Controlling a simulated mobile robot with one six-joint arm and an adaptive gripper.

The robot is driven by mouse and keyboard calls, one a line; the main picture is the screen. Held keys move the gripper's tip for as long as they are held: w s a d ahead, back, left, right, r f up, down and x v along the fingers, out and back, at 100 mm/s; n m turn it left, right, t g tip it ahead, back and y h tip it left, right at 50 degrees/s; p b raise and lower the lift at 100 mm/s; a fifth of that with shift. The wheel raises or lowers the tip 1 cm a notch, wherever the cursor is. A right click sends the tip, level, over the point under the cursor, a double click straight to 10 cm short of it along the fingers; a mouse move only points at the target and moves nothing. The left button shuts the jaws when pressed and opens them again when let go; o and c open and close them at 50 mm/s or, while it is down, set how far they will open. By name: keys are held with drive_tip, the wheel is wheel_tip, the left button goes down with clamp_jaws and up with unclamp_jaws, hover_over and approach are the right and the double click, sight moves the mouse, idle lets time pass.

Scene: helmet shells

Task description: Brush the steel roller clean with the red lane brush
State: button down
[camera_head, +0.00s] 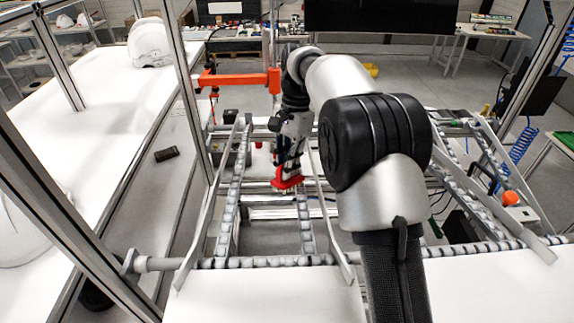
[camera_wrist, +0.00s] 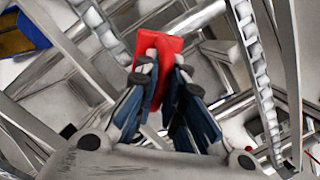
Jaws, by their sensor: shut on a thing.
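My gripper (camera_head: 288,170) points down over the roller lanes in the middle of the head view. It is shut on the red lane brush (camera_head: 287,184). In the wrist view the brush (camera_wrist: 158,45) shows as a red block between the fingertips of my gripper (camera_wrist: 165,72). A shiny steel bar, which looks like the steel roller (camera_wrist: 200,18), runs behind the brush in the wrist view. In the head view, I cannot clearly pick out the roller among the crossbars under the brush. Whether the brush touches it cannot be told.
Lanes of small wheels (camera_head: 229,200) with metal side rails surround the gripper. A white bench (camera_head: 95,125) with a white helmet shell (camera_head: 150,42) stands at the left behind frame posts. An orange arm (camera_head: 238,80) reaches across behind my gripper. A blue bin (camera_wrist: 22,35) shows at upper left.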

drive_tip(key=shift+b+x, duration=0.7)
drive_tip(key=shift+x, duration=0.2)
idle(0.5)
drive_tip(key=shift+r, duration=0.1)
